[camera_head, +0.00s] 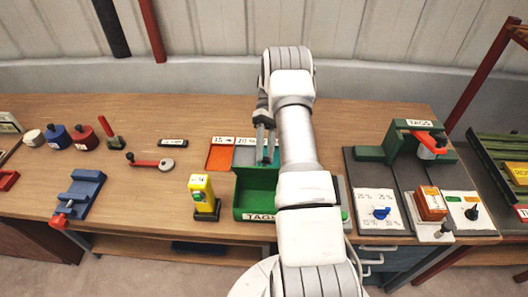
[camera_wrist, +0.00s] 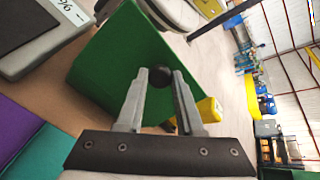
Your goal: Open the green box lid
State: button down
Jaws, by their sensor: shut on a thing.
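My gripper (camera_head: 265,155) is at the back of the box, fingers pointing down. In the wrist view, a green panel, seemingly the lid (camera_wrist: 115,60), is in front of my gripper (camera_wrist: 161,78). A round black knob (camera_wrist: 160,76) on it sits between my fingertips, which are shut on it. The lid's exact angle is hard to tell in the head view.
A yellow device (camera_head: 203,195) stands close on the box's left. An orange panel (camera_head: 220,157) lies behind it. To the right are a blue-knob dial panel (camera_head: 380,211) and a green press-like device (camera_head: 410,140).

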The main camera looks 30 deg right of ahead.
jog(key=shift+w+d, duration=0.15)
dwell(0.5)
jog(key=c, duration=0.5)
grip_release()
jog(key=s+d+r, duration=0.2)
jog(key=s+r, duration=0.1)
jog(key=s+d+r+p, duration=0.1)
jog(key=s+d+r, duration=0.1)
jog(key=s+r, duration=0.1)
jog(key=s+d+r+p, duration=0.1)
jog(key=s+d+r, duration=0.1)
jog(key=r, duration=0.3)
jog(key=shift+s+d, duration=0.35)
jog(key=shift+s, duration=0.4)
